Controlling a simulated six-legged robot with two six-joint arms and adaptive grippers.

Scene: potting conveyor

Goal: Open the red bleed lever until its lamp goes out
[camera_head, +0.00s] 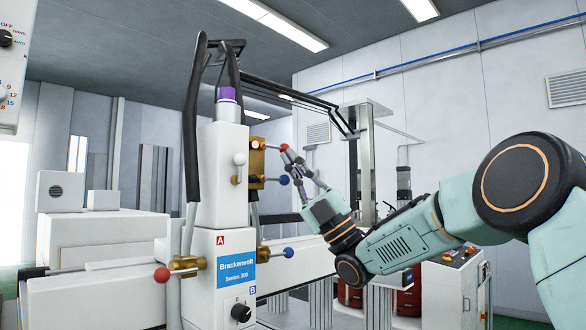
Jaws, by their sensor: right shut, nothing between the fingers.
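A white machine column (222,175) with a "Brackenvolt Series 300" label carries brass valve blocks. On the upper brass block (257,160) a small lamp (255,144) glows pinkish red. A lever with a red ball end (284,147) sticks out to its right. Another red-ended lever (161,275) is on the lower left brass fitting; which one is the bleed lever is not marked legibly. My right gripper (289,158) is shut and empty, its fingertips close to the upper red ball; whether they touch it I cannot tell. My left gripper is out of view.
A blue-ended lever (284,180) sits just below the upper red one, and another blue-ended lever (289,252) lower down. A white ball knob (240,159) is on the column. Black hoses (191,130) run down its left side.

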